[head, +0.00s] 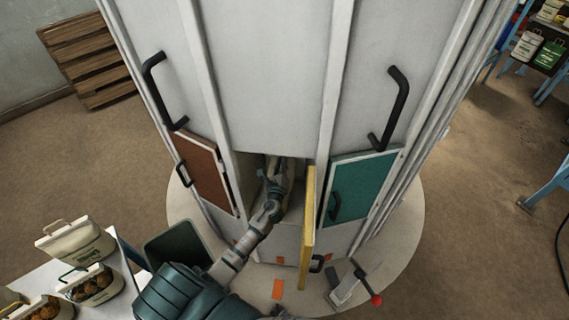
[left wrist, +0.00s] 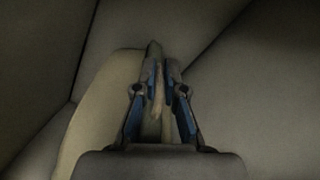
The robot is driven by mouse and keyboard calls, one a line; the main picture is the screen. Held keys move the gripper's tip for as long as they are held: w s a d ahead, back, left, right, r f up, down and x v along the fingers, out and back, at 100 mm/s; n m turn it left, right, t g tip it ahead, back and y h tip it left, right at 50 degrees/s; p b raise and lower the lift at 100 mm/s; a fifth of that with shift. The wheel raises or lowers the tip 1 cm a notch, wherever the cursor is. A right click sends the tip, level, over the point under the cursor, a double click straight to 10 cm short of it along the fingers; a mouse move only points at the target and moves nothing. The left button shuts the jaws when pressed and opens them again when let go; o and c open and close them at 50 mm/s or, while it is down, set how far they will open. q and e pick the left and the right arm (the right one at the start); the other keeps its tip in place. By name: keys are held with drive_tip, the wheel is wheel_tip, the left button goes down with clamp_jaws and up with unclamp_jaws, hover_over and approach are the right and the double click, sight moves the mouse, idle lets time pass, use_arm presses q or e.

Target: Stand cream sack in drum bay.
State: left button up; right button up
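The tall grey drum (head: 275,75) has an open bay (head: 247,190) low in its front, with a yellow-edged door (head: 308,230) swung outward. My left arm reaches into this bay. My left gripper (head: 284,168) is inside, partly hidden by its own wrist. In the left wrist view the left gripper (left wrist: 161,68) has its fingers close together on the top of the cream sack (left wrist: 98,112). The sack's body shows to the left of and below the fingers, in the dim bay. Its base is hidden, so I cannot tell whether it touches the floor. My right gripper is not seen.
Shut brown (head: 204,172) and teal (head: 362,186) doors flank the bay. A red-knobbed lever (head: 376,299) stands at the front right. A white table (head: 50,277) at left holds several sacks, including a pale one (head: 75,241). A pallet (head: 90,55) leans behind.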

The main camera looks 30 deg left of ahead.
use_arm(q)
drive_tip(key=o, duration=0.3)
drive_tip(key=shift+s+a, duration=0.1)
drive_tip(key=shift+a, duration=0.2)
drive_tip(key=shift+s+a, duration=0.1)
drive_tip(key=shift+a, duration=0.1)
drive_tip(key=shift+a+f, duration=0.1)
drive_tip(key=shift+a, duration=0.1)
drive_tip(key=shift+s+d, duration=0.1)
drive_tip(key=shift+d, duration=0.05)
drive_tip(key=v, duration=1.1)
drive_tip(key=shift+s+d+b, duration=0.3)
drive_tip(key=shift+d+b, duration=0.05)
drive_tip(key=shift+b, duration=0.05)
drive_tip(key=shift+o, duration=0.4)
drive_tip(key=o, duration=1.2)
drive_tip(key=shift+d, duration=0.2)
drive_tip(key=v, duration=1.2)
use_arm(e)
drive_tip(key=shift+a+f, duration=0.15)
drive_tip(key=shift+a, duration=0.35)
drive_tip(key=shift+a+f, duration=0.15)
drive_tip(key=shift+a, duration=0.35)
